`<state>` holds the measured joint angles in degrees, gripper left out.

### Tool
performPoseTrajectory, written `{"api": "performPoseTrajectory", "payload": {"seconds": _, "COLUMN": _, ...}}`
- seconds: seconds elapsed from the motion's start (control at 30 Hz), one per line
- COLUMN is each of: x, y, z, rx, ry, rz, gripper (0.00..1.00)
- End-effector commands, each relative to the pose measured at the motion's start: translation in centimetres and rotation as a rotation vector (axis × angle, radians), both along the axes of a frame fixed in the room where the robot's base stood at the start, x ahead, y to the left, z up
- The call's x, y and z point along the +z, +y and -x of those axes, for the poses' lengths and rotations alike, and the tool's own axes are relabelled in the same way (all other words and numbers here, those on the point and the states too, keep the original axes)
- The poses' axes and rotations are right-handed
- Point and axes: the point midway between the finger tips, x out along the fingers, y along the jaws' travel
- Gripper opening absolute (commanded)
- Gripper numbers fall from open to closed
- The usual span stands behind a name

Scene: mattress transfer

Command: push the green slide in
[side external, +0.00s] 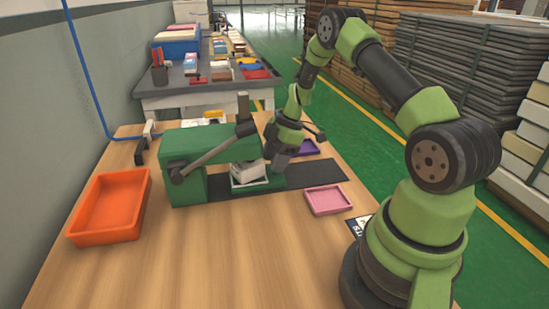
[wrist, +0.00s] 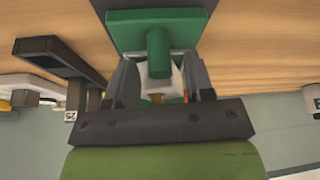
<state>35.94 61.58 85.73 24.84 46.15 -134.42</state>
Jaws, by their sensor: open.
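In the wrist view, a green plate (wrist: 190,28) with a round green knob or post (wrist: 158,52) is in front of my gripper (wrist: 160,72). I take this to be the slide. My jaws are apart, one finger on each side of the post; I cannot tell whether they touch it. A pale block shows between and behind the fingers. In the side view, the green machine (side external: 183,160) stands on the table with a white block (side external: 248,173) low at its right end. My gripper (side external: 276,160) points down beside that end and hides part of it; the slide cannot be made out there.
An orange tray (side external: 107,237) lies left of the machine. A pink tray (side external: 328,212) and a purple tray (side external: 306,149) lie to the right, near a dark mat (side external: 318,175). The front of the wooden table (side external: 210,265) is clear.

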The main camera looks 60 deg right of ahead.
Motion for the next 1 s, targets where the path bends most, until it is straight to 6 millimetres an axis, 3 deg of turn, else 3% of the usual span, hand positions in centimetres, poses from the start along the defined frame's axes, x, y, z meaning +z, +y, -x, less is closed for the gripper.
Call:
{"api": "performPoseTrajectory", "payload": {"seconds": 0.5, "x": 7.9, "y": -2.7, "z": 1.7, "rx": -0.002, "ry": -0.004, "rz": 0.003, "gripper": 0.48}}
{"api": "performPoseTrajectory", "payload": {"seconds": 0.7, "x": 9.1, "y": -3.1, "z": 2.0, "rx": -0.001, "ry": -0.002, "rz": 0.001, "gripper": 0.48}}
{"api": "performPoseTrajectory", "payload": {"seconds": 1.0, "x": 9.2, "y": -3.0, "z": 2.0, "rx": -0.004, "ry": 0.0, "rz": 0.001, "gripper": 0.48}}
